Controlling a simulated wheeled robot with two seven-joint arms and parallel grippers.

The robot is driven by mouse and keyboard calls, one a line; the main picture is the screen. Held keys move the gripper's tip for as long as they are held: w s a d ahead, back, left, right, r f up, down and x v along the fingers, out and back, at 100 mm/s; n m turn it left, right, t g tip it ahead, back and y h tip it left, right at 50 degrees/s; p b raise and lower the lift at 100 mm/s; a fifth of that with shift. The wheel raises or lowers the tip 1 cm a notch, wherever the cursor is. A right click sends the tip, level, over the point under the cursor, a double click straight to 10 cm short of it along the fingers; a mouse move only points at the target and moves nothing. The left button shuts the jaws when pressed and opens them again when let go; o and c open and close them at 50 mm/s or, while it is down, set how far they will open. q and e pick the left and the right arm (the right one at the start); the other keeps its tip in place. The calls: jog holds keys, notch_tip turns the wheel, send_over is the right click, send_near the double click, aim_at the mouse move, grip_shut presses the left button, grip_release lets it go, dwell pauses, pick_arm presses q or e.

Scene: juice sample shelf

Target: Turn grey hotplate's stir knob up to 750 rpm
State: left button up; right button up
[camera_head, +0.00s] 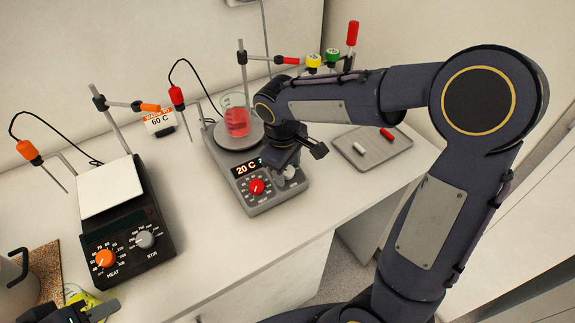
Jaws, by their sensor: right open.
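The grey hotplate (270,205) stands in the middle of the counter, with a beaker of red liquid (237,120) on its round plate. Its display shows 20 C, with the rest hidden by my gripper. Its red heat knob (257,187) is in plain view. The grey stir knob (291,173) is partly covered by my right gripper (297,163), which is open, pointing down over the panel's right side. I cannot tell whether the fingers touch the knob. My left gripper (92,313) shows only in part at the bottom left edge; its jaws are unclear.
A black hotplate (128,215) with orange heat and grey stir knobs stands left. A 60 C sign (160,122) is behind. A grey tray (372,149) with a white and a red stick lies right. Probe stands and capped bottles are at the back.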

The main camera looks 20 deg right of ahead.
jog(key=c, duration=1)
jog(key=shift+o, duration=0.2)
jog(key=shift+m, duration=0.3)
jog(key=m, duration=0.2)
jog(key=m+y, duration=0.1)
jog(key=m, duration=0.2)
jog(key=shift+d+y, duration=0.15)
jog(key=shift+y, duration=0.15)
jog(key=m+y, duration=0.1)
jog(key=m, duration=0.4)
jog(key=shift+m+y+b, duration=0.3)
jog(key=shift+y, duration=0.1)
jog(key=shift+d, duration=0.1)
jog(key=o, duration=1)
jog(key=shift+c, duration=0.2)
